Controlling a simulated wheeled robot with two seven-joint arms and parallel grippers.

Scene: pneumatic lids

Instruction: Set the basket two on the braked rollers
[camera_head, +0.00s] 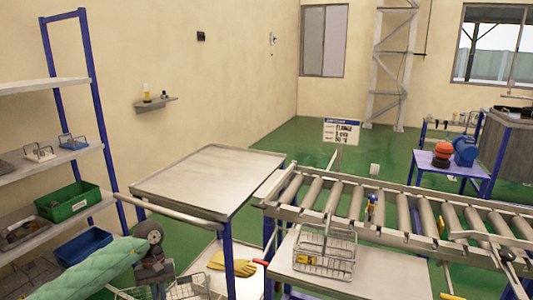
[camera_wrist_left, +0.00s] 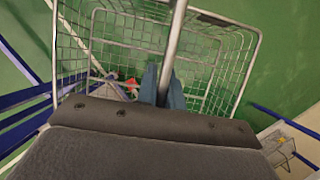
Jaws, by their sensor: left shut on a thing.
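My left gripper (camera_wrist_left: 165,88) is shut on the grey handle bar of a wire basket (camera_wrist_left: 215,75), which hangs below it in the left wrist view. In the head view this basket (camera_head: 192,290) shows at the bottom edge, partly cut off, under my left wrist; no number on it is readable. The roller conveyor (camera_head: 400,243) runs across the right, apart from the held basket. Another wire basket (camera_head: 325,240) with a yellow tag, seemingly marked 5, stands on a light surface in front of the rollers. My right gripper is not in view.
A bare grey-topped table (camera_head: 205,180) stands between my left arm and the rollers. A yellow glove (camera_head: 230,264) lies on its lower shelf. Shelving with a green bin (camera_head: 68,203) and a blue bin (camera_head: 83,247) is at left. A small figure-like item (camera_head: 371,207) is at the rollers.

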